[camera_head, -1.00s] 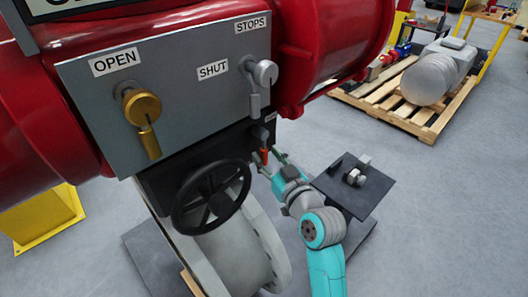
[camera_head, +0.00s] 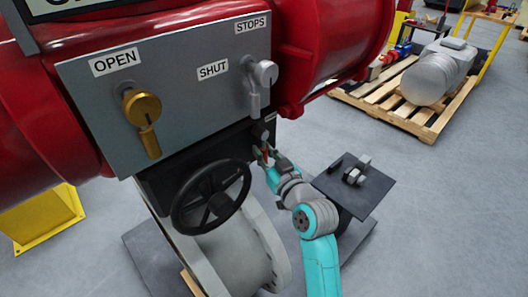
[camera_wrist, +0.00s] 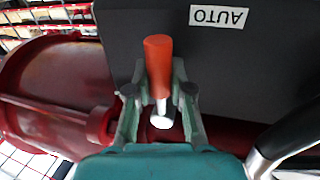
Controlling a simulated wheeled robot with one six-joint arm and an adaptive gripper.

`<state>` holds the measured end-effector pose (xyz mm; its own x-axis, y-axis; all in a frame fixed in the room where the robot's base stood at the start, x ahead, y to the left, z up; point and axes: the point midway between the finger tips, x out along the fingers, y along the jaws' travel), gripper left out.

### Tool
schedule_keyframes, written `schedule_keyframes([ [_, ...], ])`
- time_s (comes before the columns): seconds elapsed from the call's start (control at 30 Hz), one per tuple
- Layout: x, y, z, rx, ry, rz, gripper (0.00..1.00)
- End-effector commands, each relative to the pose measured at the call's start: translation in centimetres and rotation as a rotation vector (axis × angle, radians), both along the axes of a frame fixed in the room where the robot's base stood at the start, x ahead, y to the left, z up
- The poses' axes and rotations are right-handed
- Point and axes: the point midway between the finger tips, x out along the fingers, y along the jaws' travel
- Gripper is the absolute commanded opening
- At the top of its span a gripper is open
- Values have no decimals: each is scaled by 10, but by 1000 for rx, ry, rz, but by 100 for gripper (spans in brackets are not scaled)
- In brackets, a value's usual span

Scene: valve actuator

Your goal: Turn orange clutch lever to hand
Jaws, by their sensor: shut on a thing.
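The orange clutch lever (camera_wrist: 158,62) shows in the wrist view, with an orange grip and a pale metal end, against the dark housing (camera_wrist: 210,75). My gripper (camera_wrist: 159,78) has one finger on each side of the lever and is shut on it. In the head view my gripper (camera_head: 266,158) is at the right end of the dark housing, right of the black handwheel (camera_head: 211,197). Little of the lever shows there between the fingers. An AUTO label (camera_wrist: 218,15) appears upside down in the wrist view, to the right of the lever.
The grey panel (camera_head: 190,100) above carries a brass handle (camera_head: 142,110) and a grey handle (camera_head: 262,75). A dark stand (camera_head: 355,185) with a metal part on it is right of my arm. A pallet (camera_head: 405,112) lies farther back. Open floor is to the right.

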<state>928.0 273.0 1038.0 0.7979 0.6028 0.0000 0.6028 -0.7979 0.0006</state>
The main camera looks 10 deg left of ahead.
Motion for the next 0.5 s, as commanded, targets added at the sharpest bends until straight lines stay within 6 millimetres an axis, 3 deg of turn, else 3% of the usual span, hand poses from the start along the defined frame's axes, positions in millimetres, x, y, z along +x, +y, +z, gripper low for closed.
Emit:
schedule_keyframes([
  [0.5, 11, -9, 1, -132, -170, -1, 0],
])
